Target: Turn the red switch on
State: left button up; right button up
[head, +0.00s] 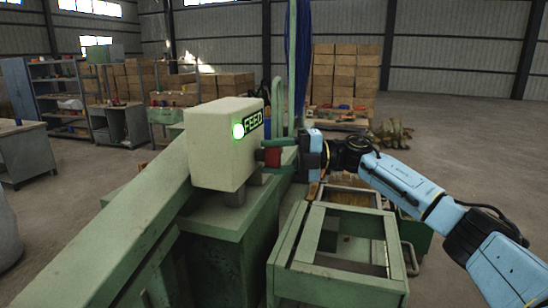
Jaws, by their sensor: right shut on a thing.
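The red switch (270,157) sticks out from the right side of a cream control box (212,150). My right gripper (277,156) comes in from the right, with one finger above and one below the red switch. It is shut on the switch, and the fingers hide part of it. My left gripper is not in view.
The box stands on a green machine (215,218) with a long sloping beam at left. An open green frame (345,285) lies below my right arm. Blue and green hoses (298,50) hang behind the box. Shelves, benches and stacked boxes (345,75) stand farther back.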

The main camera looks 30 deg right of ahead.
jog(key=o, duration=1)
jog(key=shift+c, duration=0.2)
jog(key=b+v, duration=0.3)
jog(key=v, duration=1)
jog(key=shift+d, duration=0.2)
jog(key=shift+s, duration=0.1)
